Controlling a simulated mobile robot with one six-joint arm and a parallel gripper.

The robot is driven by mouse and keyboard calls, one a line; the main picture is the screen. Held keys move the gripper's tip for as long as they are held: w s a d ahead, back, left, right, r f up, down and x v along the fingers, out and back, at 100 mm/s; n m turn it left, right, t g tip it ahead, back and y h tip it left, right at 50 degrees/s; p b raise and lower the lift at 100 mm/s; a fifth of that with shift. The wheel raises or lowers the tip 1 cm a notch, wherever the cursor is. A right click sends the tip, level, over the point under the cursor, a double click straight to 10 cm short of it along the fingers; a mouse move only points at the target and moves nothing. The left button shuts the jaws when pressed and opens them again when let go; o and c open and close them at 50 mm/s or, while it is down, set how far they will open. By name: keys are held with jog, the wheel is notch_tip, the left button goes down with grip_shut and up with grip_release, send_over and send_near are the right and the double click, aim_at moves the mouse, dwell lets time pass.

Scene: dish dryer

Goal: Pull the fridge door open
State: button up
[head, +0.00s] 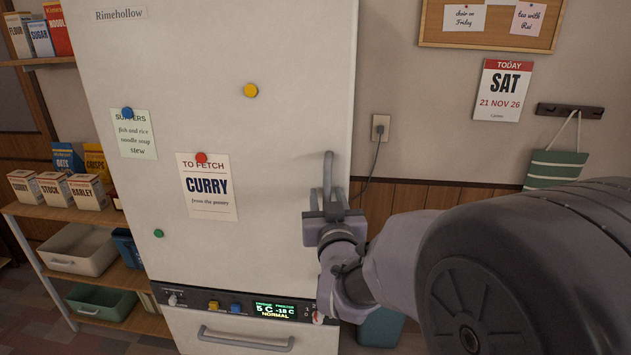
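The fridge door (290,130) is a tall pale panel in the head view, and it looks closed. Its grey vertical handle (328,166) is near the door's right edge, low on the panel. My gripper (328,196) is at the handle, with one finger on each side of the bar. The fingers look apart, with some room beside the bar, so the gripper appears open around it. The handle's lower end is hidden behind my gripper.
Below the door are a control panel (235,304) and a drawer with a grey handle (245,340). Shelves with boxes and bins (80,248) stand at the left. An outlet (380,127) with a cord is on the wall at right. A blue-green bin (382,328) sits low beside the fridge.

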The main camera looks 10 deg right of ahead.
grip_shut()
jog(key=shift+r, duration=0.1)
dwell(1.4)
